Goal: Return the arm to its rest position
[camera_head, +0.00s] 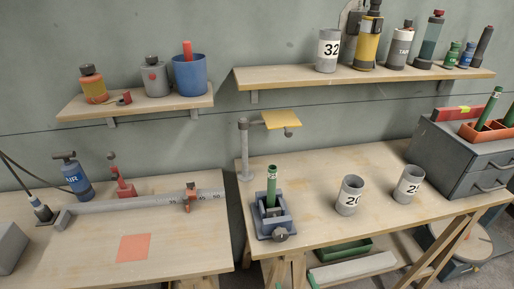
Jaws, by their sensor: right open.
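I make out neither of my grippers and no arm of mine in the head view. Nothing here shows how the arms are posed. On the right bench (330,217), a green tube (271,184) stands upright in a blue-grey clamp block (275,228) near the front left corner. Behind it a grey post (244,155) carries a yellow plate (281,118) on a side arm. Two grey numbered cups stand to the right, a nearer cup (349,196) and a farther cup (408,184).
The left bench (80,263) holds a long ruled bar (140,202), a blue air pump (75,176) and an orange square (133,247). A gap separates the benches. Grey drawers (452,165) stand far right. Loaded wall shelves (140,105) (300,76) hang above. The right bench's front middle is clear.

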